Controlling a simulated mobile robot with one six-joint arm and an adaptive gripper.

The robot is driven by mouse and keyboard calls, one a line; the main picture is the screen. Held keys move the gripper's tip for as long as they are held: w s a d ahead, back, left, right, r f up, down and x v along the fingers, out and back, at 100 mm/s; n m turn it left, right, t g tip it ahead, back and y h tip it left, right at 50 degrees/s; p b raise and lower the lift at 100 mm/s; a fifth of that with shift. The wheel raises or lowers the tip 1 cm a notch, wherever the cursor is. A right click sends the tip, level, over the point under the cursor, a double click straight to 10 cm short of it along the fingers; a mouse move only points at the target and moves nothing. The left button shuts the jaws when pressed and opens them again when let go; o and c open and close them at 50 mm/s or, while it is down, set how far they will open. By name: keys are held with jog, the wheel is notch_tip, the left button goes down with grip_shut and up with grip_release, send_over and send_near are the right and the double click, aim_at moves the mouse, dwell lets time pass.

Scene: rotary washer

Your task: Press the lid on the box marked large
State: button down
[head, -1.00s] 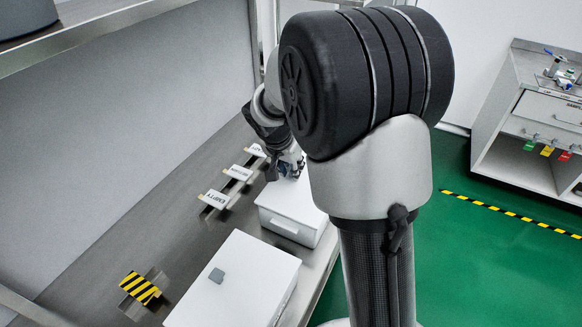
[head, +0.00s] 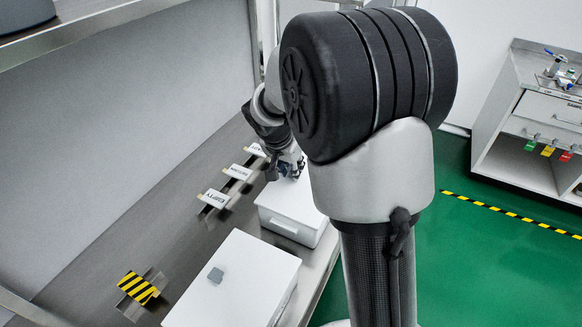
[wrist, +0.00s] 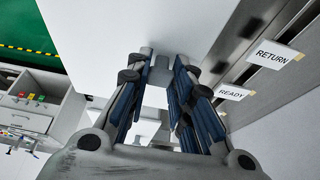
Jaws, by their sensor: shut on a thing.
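My gripper (head: 290,168) is at the far end of the smaller box, partly hidden by my arm. In the wrist view my gripper (wrist: 155,90) is shut on a small grey knob (wrist: 160,72) at the edge of a white surface (wrist: 130,30). I cannot read a "large" mark on either box, and I cannot tell whether the held lid is seated.
Tags reading EMPTY (head: 213,198), RETURN (head: 237,171) and READY (wrist: 232,93) stand along the bench. A grey wall panel (head: 130,110) bounds the left. A cabinet (head: 530,130) stands right, across green floor.

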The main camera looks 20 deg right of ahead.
jog(key=c, duration=1.3)
grip_release()
jog(key=shift+c, duration=0.2)
jog(key=shift+r, duration=0.1)
jog(key=v, duration=1.2)
